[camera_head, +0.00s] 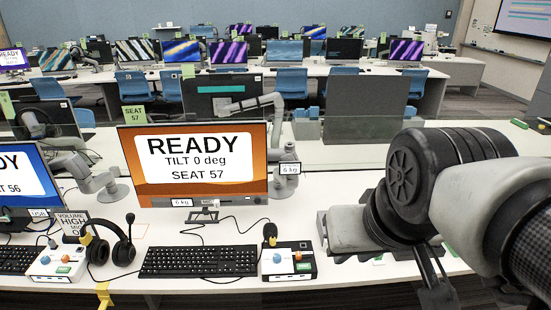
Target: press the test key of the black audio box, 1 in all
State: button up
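A black audio box (288,261) with a pale top panel sits on the front desk, right of the keyboard. Its top carries small orange and blue round parts, and a green patch shows near its front edge. A dark microphone head with a yellow part stands at its back left corner. I cannot tell for certain which part is the test key. My arm comes in from the right. My gripper (432,272) shows only as dark finger-like parts below the wrist, to the right of the box and apart from it; its opening is unclear.
A monitor (196,165) reading READY, SEAT 57 stands behind the black keyboard (200,261). A second, white box (58,264) and a headset (110,250) are at left. Cables lie on the desk. Some bare desk shows between the black box and my arm.

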grip_shut()
dwell(1.4)
